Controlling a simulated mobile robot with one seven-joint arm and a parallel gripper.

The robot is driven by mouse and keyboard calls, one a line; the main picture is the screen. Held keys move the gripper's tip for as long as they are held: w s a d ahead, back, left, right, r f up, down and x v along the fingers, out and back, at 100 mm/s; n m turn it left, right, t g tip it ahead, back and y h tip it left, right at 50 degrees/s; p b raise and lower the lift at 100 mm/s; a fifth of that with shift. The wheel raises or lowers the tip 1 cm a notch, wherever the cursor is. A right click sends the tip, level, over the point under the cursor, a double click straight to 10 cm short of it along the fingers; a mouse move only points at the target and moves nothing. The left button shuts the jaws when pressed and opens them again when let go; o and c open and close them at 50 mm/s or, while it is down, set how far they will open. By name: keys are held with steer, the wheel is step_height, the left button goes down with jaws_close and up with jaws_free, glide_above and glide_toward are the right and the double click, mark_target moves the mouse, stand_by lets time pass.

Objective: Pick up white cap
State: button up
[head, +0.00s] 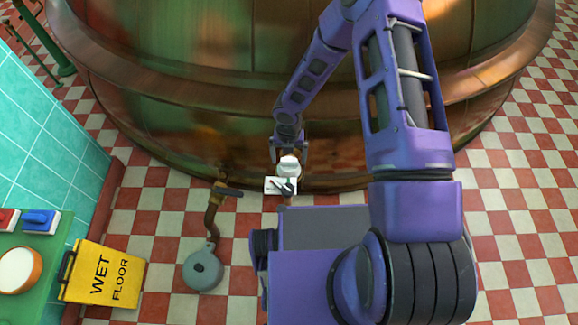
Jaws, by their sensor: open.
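A small white rounded thing, which looks like the white cap (289,166), is at the foot of the big copper kettle in the head view. A flat white piece (271,186) with a dark part on it sits just in front of the cap. My gripper (290,152) is open, its fingers spread at the cap's far side in the picture. I cannot tell whether the fingers touch the cap or are above it. What carries the cap is hidden.
The copper kettle (220,130) fills the back. A tap with a pipe (212,212) and a grey round drain piece (203,270) are left of the cap. A yellow wet floor sign (105,275) and a green table (45,255) stand farther left. Checkered floor is free at right.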

mark_target(289, 160)
step_height(289, 160, down, 3)
steer(key=shift+f, duration=0.2)
steer(key=c, duration=1)
steer(key=shift+o, duration=0.2)
steer(key=shift+r, duration=0.15)
step_height(289, 160, up, 10)
steer(key=shift+f+p, duration=0.1)
steer(key=shift+p, duration=0.8)
